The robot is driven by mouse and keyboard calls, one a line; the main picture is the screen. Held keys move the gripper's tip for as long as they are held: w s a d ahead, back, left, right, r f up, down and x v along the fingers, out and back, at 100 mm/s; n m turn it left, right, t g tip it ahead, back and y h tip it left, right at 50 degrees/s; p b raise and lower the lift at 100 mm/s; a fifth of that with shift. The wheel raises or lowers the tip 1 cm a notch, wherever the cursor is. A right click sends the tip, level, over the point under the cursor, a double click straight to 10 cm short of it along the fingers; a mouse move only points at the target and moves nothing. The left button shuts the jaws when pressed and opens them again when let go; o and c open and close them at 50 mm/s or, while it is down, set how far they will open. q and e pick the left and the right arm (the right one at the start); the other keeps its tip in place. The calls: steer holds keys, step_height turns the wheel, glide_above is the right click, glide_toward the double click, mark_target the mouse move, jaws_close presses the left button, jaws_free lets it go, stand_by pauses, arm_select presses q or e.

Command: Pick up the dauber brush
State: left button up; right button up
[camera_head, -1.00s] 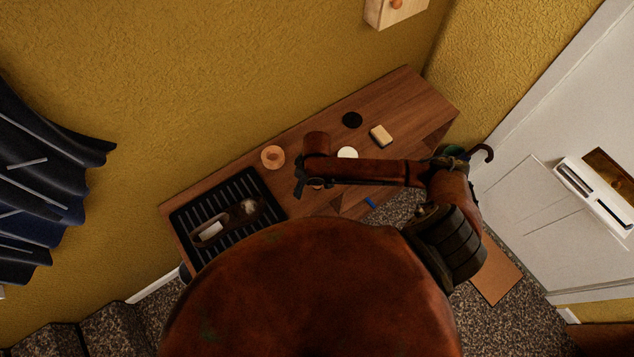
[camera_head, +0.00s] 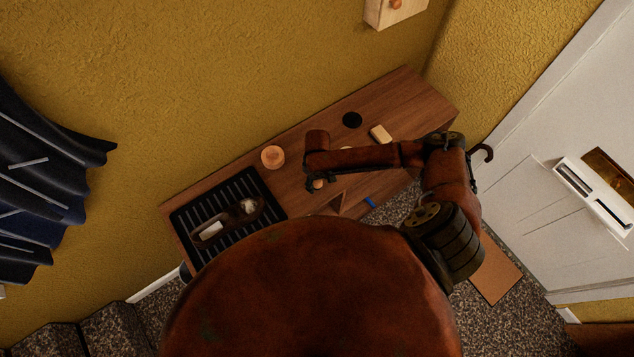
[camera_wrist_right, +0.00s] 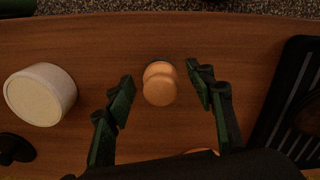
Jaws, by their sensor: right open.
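The dauber brush appears to be the small light-wood piece with a rounded knob (camera_wrist_right: 160,88) in the right wrist view. It stands on the brown wooden tabletop and shows small by my gripper in the head view (camera_head: 318,184). My right gripper (camera_wrist_right: 162,77) is open, with one green-padded finger on each side of the knob in the picture. No finger visibly touches it, and I cannot tell how far above the table the fingertips are. In the head view the right gripper (camera_head: 311,183) is over the table's front part. My left gripper is not in view.
A pale round tin (camera_wrist_right: 38,95) stands left of the brush in the wrist view. A black ribbed tray (camera_head: 186,215) carries a dark caddy (camera_head: 225,228). A round wooden piece (camera_head: 272,156), black disc (camera_head: 352,120) and pale block (camera_head: 380,133) lie towards the wall.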

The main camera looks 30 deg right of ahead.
steer(key=shift+f, duration=0.1)
steer(key=c, duration=1.2)
steer(key=shift+c, duration=0.2)
steer(key=shift+r, duration=0.55)
steer(key=s+r, duration=0.4)
steer(key=r, duration=0.2)
steer(key=shift+r, duration=0.4)
steer(key=s+r, duration=0.1)
steer(key=s, duration=0.2)
steer(key=s+r, duration=0.2)
steer(key=s, duration=0.1)
steer(key=s+r, duration=0.2)
steer(key=s, duration=0.2)
steer(key=shift+d, duration=0.2)
steer(key=o, duration=0.5)
steer(key=c, duration=0.4)
